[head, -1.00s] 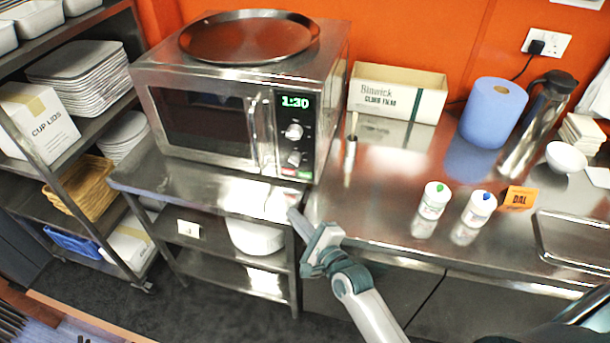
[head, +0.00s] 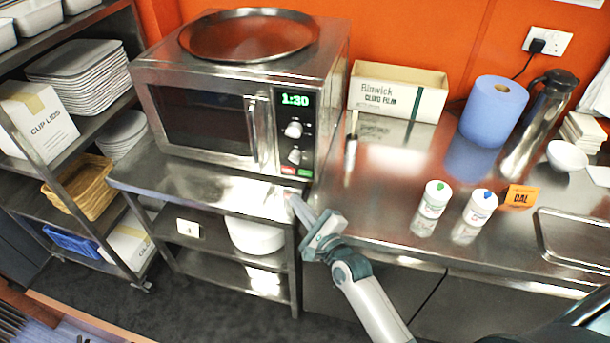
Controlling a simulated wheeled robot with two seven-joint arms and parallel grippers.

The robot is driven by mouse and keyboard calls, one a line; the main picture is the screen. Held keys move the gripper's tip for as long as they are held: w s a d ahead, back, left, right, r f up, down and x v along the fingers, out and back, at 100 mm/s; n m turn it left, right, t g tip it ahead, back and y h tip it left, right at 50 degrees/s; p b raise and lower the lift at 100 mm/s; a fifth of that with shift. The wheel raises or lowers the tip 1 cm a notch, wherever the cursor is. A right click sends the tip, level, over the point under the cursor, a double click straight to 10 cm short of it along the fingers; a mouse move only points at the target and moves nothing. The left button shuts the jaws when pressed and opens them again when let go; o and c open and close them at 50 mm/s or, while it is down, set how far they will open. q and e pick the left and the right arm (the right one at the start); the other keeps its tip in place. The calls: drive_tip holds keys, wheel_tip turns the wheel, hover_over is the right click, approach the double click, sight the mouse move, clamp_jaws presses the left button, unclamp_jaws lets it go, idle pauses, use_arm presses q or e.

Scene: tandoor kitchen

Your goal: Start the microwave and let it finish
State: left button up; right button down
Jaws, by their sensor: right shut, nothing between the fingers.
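The steel microwave (head: 205,121) stands on a steel stand at the left of the counter, with its door closed. Its green display (head: 295,99) reads 1:30. Two knobs sit below the display, and under them are a red button (head: 288,169) and a green button (head: 304,173). My right gripper (head: 293,201) is shut and empty, in front of and below the buttons, apart from the microwave. My left gripper is not in view.
A round tray (head: 250,36) lies on top of the microwave. A cling film box (head: 397,92), a blue paper roll (head: 492,113) and two white shakers (head: 435,199) stand on the counter (head: 385,215) to the right. A shelf rack is at the left.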

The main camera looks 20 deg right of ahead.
sight(305, 173)
drive_tip(key=w+d+b, duration=0.2)
drive_tip(key=w+d, duration=0.2)
drive_tip(key=w, duration=0.1)
drive_tip(key=shift+w, duration=0.35)
drive_tip(key=shift+w, duration=0.15)
idle(1.9)
drive_tip(key=shift+w+d, duration=0.2)
